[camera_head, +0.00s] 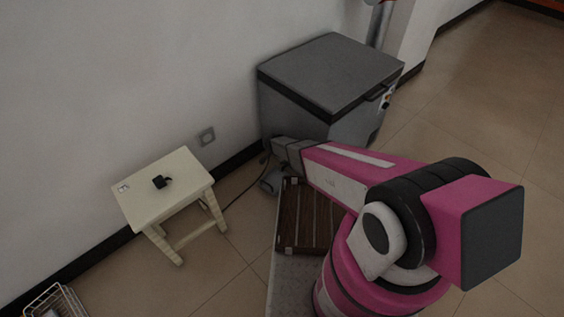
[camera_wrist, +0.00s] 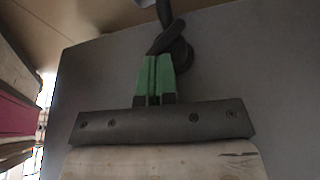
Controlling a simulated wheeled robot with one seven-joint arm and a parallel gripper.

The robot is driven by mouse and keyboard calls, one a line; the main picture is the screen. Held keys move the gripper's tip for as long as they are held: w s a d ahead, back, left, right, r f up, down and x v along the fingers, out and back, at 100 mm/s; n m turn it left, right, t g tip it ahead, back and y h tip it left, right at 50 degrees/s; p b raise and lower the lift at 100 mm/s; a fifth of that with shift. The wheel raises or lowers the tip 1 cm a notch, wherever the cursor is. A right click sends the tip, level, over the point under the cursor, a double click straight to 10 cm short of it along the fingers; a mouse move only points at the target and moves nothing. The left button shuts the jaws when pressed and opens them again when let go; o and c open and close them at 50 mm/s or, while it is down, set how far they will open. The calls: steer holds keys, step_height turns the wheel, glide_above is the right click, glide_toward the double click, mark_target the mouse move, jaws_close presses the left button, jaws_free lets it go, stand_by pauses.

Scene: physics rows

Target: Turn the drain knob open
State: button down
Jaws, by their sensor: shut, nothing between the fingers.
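The grey chest freezer (camera_head: 330,75) stands against the wall in the head view, with its lid closed. In the wrist view a grey panel (camera_wrist: 240,70) fills much of the picture and looks like the freezer's side. A dark round knob (camera_wrist: 183,52) with a dark bent piece shows on it. My gripper (camera_wrist: 156,62) has green fingers, shut together and empty. Their tips overlap the knob's lower left in the picture; I cannot tell whether they touch it. In the head view my arm hides the knob and the lower part of the freezer.
A cream stool (camera_head: 150,210) with a small black object (camera_head: 162,182) on top stands to the left. A wall socket (camera_head: 206,136) is behind it. A wire basket (camera_head: 55,302) is at the lower left. A thin cable crosses the floor near the freezer. The tiled floor at right is clear.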

mark_target(287, 164)
steer(key=shift+s+d+f+t+y, duration=0.7)
steer(key=shift+s+d+t+y, duration=0.15)
steer(key=shift+d, duration=0.2)
steer(key=shift+s+d+f, duration=0.15)
steer(key=shift+f, duration=0.05)
stand_by(0.8)
